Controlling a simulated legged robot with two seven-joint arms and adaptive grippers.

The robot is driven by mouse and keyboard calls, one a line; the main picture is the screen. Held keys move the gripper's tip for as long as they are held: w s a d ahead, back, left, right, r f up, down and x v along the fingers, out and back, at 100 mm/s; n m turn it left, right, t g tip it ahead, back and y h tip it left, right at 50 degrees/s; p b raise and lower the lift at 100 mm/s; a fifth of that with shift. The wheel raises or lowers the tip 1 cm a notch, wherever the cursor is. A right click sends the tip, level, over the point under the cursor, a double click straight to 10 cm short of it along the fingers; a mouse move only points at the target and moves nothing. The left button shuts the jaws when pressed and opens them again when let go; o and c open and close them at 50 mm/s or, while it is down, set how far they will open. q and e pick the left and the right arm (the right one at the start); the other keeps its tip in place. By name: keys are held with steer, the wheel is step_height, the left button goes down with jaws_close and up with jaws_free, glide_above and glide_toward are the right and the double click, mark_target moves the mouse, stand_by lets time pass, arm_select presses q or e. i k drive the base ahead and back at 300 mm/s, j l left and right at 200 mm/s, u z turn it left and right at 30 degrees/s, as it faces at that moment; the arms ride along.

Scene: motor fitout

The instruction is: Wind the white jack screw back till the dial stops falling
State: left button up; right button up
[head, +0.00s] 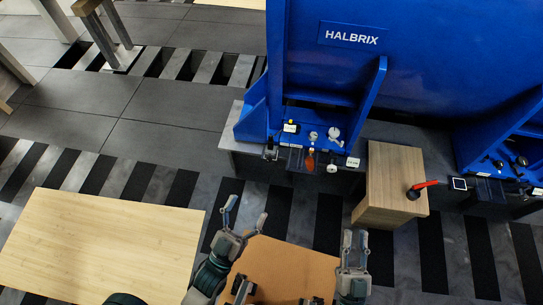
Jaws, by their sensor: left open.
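The blue machine foot (310,112) stands at the upper middle of the head view. A small round pale part (334,132), which looks like the dial, sits on it; its reading is too small to tell. A small white knob (332,168), probably the white jack screw, is at the front edge below it. My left gripper (248,207) is open and empty, in front of the foot and lower left of the knob. My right gripper (355,234) has its fingers apart with nothing visible between them, below and right of the knob. Both grippers are clear of the knob.
An orange-handled part (310,160) is left of the knob. A wooden block (396,180) with a red-handled tool (422,185) stands to the right. A brown board (285,262) lies below the grippers. A pale wooden tabletop (100,245) is at left.

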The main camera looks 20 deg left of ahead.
mark_target(334, 132)
steer(key=i+l+z, duration=0.15)
steer(key=i+l, duration=0.15)
steer(key=i, duration=0.2)
steer(key=i+l+z, duration=0.15)
steer(key=i, duration=0.35)
steer(key=l, duration=0.1)
